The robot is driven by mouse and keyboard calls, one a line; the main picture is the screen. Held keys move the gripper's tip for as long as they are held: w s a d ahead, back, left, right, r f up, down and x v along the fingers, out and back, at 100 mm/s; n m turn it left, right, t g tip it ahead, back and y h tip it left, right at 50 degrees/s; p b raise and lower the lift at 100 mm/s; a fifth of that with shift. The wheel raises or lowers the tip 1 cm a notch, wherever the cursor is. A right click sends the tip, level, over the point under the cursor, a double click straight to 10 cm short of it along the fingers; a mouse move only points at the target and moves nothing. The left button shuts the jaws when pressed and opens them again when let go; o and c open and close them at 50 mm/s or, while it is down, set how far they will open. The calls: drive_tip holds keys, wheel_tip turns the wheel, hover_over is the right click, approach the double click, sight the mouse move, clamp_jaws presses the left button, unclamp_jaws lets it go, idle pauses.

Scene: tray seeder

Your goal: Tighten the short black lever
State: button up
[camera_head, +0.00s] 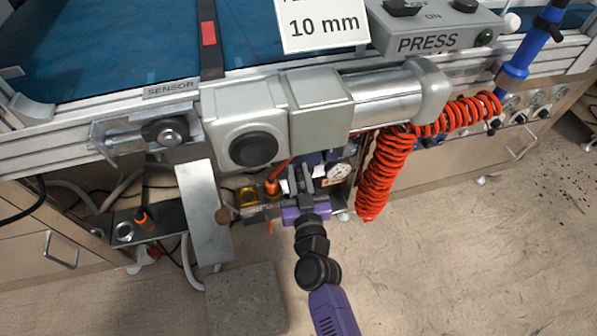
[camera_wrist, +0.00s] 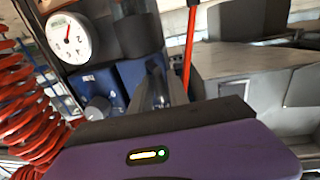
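My gripper (camera_head: 301,170) is below the grey housing at the front of the conveyor, pointing away from me into the machine. Its two fingers stand a little apart and look open; they also show in the wrist view (camera_wrist: 157,78). I cannot make out a short black lever with certainty. A dark shape lies around the fingertips in the wrist view, but I cannot tell whether it is between them or behind them. A round black knob (camera_head: 165,131) sits on the bracket under the SENSOR label, left of my gripper and apart from it.
The grey housing (camera_head: 321,105) overhangs my gripper. A coiled red hose (camera_head: 378,175) hangs to its right. A white dial gauge (camera_wrist: 72,38) and blue valve block (camera_wrist: 97,90) are close by. A metal plate (camera_head: 204,212) hangs at left.

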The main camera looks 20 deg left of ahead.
drive_tip(key=shift+o, duration=0.9)
drive_tip(key=p+v, duration=0.2)
drive_tip(key=v, duration=0.6)
drive_tip(key=shift+w+f, duration=0.1)
drive_tip(key=shift+c, duration=0.5)
